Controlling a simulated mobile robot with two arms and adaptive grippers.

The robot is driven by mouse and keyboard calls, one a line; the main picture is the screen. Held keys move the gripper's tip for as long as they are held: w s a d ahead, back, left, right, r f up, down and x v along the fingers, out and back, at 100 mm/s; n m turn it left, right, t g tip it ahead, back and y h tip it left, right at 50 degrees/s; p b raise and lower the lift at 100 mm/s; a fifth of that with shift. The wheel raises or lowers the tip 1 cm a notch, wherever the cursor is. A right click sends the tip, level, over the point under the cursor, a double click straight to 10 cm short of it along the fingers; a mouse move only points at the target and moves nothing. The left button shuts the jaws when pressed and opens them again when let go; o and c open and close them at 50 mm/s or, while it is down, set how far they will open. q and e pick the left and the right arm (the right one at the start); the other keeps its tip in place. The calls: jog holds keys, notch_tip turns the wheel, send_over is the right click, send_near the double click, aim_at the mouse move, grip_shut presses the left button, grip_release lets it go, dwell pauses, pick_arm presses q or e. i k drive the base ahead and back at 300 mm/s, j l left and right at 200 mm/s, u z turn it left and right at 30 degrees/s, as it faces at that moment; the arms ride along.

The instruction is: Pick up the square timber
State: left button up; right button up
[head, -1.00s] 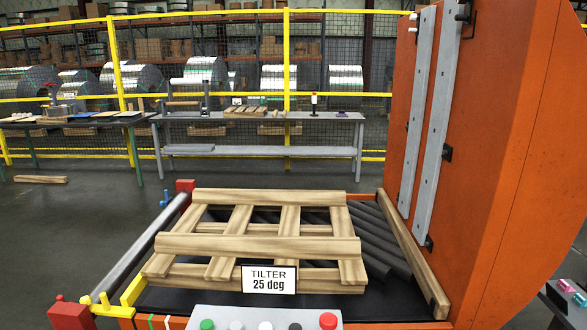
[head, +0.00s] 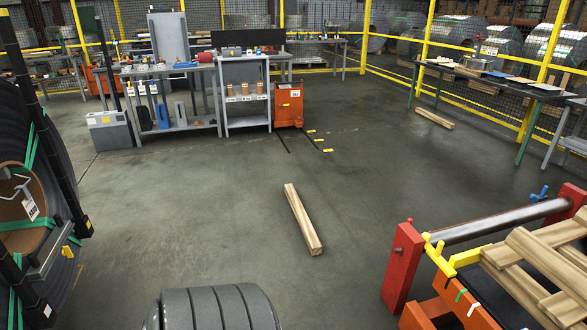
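A light-brown square timber (head: 303,218) lies alone on the grey floor near the middle of the head view, its near end pointing down and slightly right. A second timber (head: 435,118) lies on the floor farther back, in front of the dark table on the right. I cannot tell from the view which of the two is the task's timber. Neither of my grippers shows in the head view.
The tilter's red post (head: 402,266) and wooden pallet (head: 545,260) stand at right. A strapped dark coil (head: 40,190) stands at left; a dark ribbed cylinder (head: 215,308) is at the bottom. Floor around the nearer timber is clear.

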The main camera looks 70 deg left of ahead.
aim_at(313, 241)
jog(key=u, duration=2.15)
jog(key=i+u, duration=0.35)
jog(key=i, duration=1.5)
jog(key=j, duration=0.1)
